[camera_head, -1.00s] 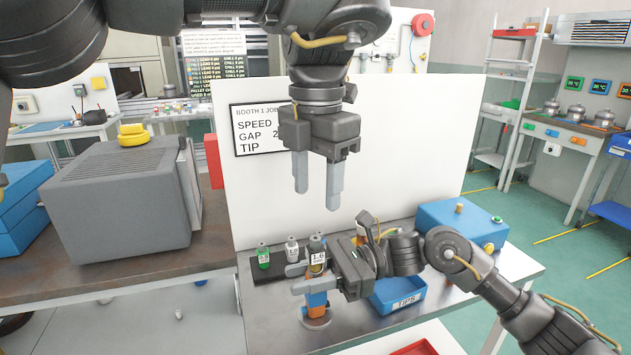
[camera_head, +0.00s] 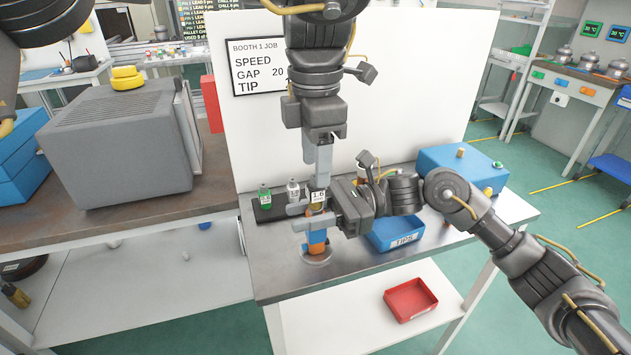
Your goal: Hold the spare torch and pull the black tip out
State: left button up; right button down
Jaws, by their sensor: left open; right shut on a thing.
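The spare torch (camera_head: 317,238), with an orange and blue body, stands upright on a round base near the front edge of the metal table.
A black rack (camera_head: 273,212) with green-labelled and white-labelled tips stands just left of the torch. A blue TIPS bin (camera_head: 402,242) and a blue box (camera_head: 462,168) are to the right. A white panel (camera_head: 420,90) stands behind. A red tray (camera_head: 411,300) lies on the lower shelf.

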aim_at(316, 188)
pick_arm(q)
notch_tip(316, 188, down, 6)
jog(key=shift+r, duration=0.1)
dwell(0.4)
grip_shut()
jog(key=c, duration=0.8)
grip_release()
grip_shut()
jog(key=shift+r, duration=0.35)
jog(key=shift+r, duration=1.95)
